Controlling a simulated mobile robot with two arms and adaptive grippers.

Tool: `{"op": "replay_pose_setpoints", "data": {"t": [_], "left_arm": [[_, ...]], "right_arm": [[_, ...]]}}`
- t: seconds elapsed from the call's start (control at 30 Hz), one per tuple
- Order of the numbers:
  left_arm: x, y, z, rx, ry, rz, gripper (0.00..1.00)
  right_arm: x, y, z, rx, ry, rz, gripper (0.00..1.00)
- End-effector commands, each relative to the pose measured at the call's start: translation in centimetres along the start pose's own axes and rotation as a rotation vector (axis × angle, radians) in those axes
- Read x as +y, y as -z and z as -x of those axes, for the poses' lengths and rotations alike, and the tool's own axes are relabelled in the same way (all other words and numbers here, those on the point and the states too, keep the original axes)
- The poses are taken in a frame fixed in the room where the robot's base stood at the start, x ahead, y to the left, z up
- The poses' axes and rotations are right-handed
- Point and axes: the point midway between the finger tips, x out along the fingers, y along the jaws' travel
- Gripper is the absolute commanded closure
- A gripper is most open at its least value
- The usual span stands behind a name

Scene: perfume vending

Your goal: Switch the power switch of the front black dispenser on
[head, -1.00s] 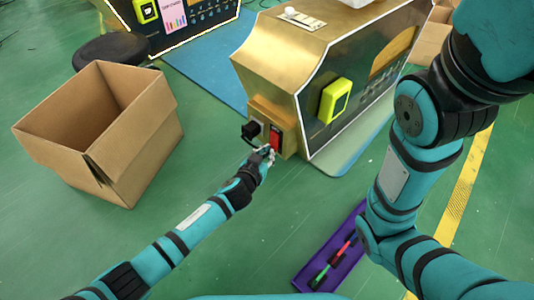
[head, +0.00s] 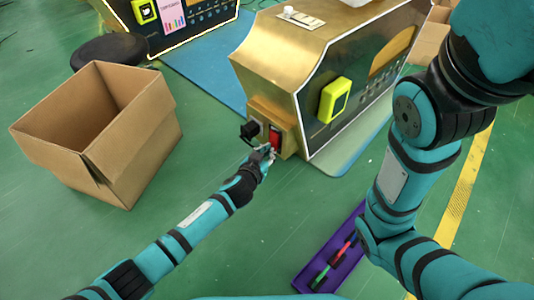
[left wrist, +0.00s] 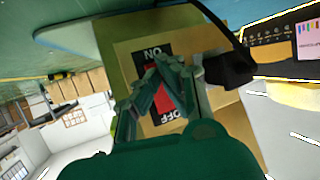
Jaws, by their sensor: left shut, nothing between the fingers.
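The front dispenser (head: 300,72) is gold with a black side panel. Its red power switch (head: 275,138) sits low on the gold end face. The left wrist view shows the switch (left wrist: 165,103) between upside-down ON and OFF labels, ON at the top of the picture. My left gripper (head: 268,150) is shut and empty, right in front of the switch. Its fingers (left wrist: 158,62) partly cover the switch, with tips near the ON label. I cannot tell whether they touch it or which side is pressed in. My right arm shows at the right; its gripper is out of view.
A black plug with a cable (head: 250,130) sticks out beside the switch. An open cardboard box (head: 140,150) stands on the green floor at the left. A purple tray (head: 345,262) with colored items lies at the lower right. Another dispenser (head: 200,25) stands behind.

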Motion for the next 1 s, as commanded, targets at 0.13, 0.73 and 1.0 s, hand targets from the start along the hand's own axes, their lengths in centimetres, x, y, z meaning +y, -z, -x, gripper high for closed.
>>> {"op": "replay_pose_setpoints", "data": {"t": [0.13, 0.73, 1.0], "left_arm": [[0.0, 0.0, -0.3, 0.001, 0.0, 0.0, 1.0], [0.0, 0.1, -1.1, 0.0, 0.0, 0.001, 1.0], [0.0, 0.2, 0.9, -0.002, 0.0, 0.001, 1.0]], "right_arm": [[-0.1, 0.1, 0.2, 0.0, 0.0, 0.0, 0.6], [-0.1, 0.2, 0.6, 0.0, 0.0, -0.001, 0.6], [0.2, -0.4, -1.1, 0.0, 0.0, -0.001, 0.6]]}}
